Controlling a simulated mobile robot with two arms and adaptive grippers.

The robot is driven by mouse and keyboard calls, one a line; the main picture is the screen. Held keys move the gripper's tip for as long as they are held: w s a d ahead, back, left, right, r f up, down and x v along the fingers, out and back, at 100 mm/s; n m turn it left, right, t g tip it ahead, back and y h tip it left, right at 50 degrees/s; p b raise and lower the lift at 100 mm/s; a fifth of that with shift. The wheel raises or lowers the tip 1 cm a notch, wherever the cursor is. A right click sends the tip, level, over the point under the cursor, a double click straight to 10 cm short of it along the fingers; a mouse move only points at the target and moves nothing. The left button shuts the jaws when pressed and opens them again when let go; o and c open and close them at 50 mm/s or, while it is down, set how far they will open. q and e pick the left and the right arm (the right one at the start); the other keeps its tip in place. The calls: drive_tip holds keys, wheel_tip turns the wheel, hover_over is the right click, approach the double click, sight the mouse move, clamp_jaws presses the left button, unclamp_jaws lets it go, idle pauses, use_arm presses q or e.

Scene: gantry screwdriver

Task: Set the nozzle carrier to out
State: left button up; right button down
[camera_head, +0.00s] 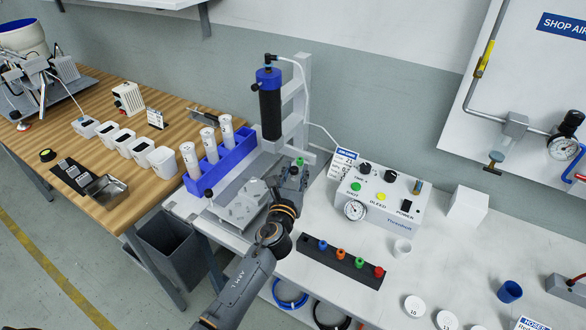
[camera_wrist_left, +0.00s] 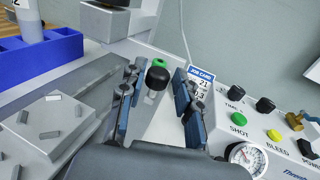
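A blue-and-black cylinder (camera_head: 270,103) hangs on a grey upright post (camera_head: 297,100) above a light metal base with a grey plate (camera_head: 243,205). I cannot tell for certain which part is the nozzle carrier. My left gripper (camera_head: 290,178) is at the right side of this base. In the left wrist view its two fingers (camera_wrist_left: 157,105) stand apart. A black ball knob (camera_wrist_left: 157,78) on a pale stem shows between them, with no finger visibly touching it. A green knob (camera_wrist_left: 166,55) is just beyond. My right gripper is in neither view.
A control box (camera_head: 380,200) with a gauge stands right of my left gripper. A dark rack (camera_head: 340,262) with coloured nozzles lies in front of it. A blue rack (camera_head: 222,160) with white tubes stands to the left. A job card (camera_head: 343,163) stands behind the gripper.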

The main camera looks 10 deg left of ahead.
use_arm(q)
drive_tip(key=shift+s+r, duration=0.1)
drive_tip(key=shift+r, duration=0.2)
drive_tip(key=s, duration=1.2)
drive_tip(key=shift+d, duration=0.2)
